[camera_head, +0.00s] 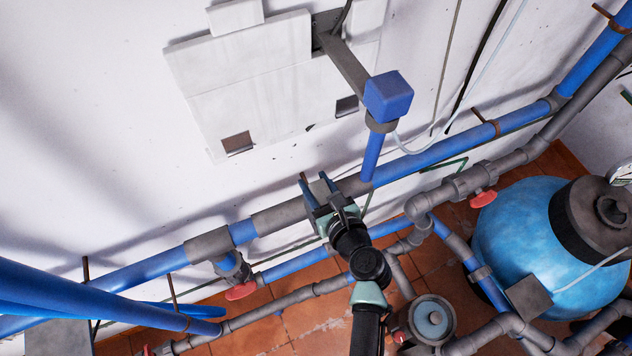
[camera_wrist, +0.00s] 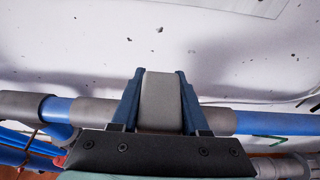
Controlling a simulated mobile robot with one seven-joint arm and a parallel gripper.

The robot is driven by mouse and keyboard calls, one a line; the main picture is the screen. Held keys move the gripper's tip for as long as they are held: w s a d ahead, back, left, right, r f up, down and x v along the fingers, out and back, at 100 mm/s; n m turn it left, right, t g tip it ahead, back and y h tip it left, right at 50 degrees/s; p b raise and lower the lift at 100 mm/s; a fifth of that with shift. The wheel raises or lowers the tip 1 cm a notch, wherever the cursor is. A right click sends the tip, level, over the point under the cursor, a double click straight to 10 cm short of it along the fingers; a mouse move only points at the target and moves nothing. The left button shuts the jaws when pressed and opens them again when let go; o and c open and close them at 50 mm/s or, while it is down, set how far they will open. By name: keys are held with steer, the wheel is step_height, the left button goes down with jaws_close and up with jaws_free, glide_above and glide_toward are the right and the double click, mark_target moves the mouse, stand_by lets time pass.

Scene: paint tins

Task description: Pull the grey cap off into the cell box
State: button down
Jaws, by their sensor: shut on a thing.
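My gripper (camera_head: 320,188) is at the wall pipe, left of centre of the lower wall run. In the wrist view its two blue fingers (camera_wrist: 158,98) are shut on a grey cap (camera_wrist: 160,92), a smooth block with a rounded top edge. The cap stands in front of a grey pipe section, and its lower end is hidden by the gripper body. I cannot tell whether it is still attached. A blue box (camera_head: 388,97) sits on top of a short blue pipe, up and right of my gripper; I cannot tell whether it is the cell box.
A blue and grey pipe (camera_head: 430,157) runs along the white wall behind my gripper. Red-handled valves (camera_head: 482,199) and lower pipes are close by. A large blue tank (camera_head: 535,240) stands at right. A white panel (camera_head: 245,75) hangs above. Bare wall lies at left.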

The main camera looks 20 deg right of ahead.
steer(key=shift+r, duration=0.15)
steer(key=shift+r+p, duration=4.15)
steer(key=shift+p, duration=0.35)
steer(key=shift+r, duration=0.1)
step_height(320, 180, up, 4)
steer(key=p, duration=0.4)
steer(key=s+a+f+b, duration=0.4)
steer(key=s+a, duration=0.1)
steer(key=a, duration=0.2)
steer(key=s+a+f+b, duration=0.4)
steer(key=s+a+b, duration=0.1)
steer(key=a, duration=0.2)
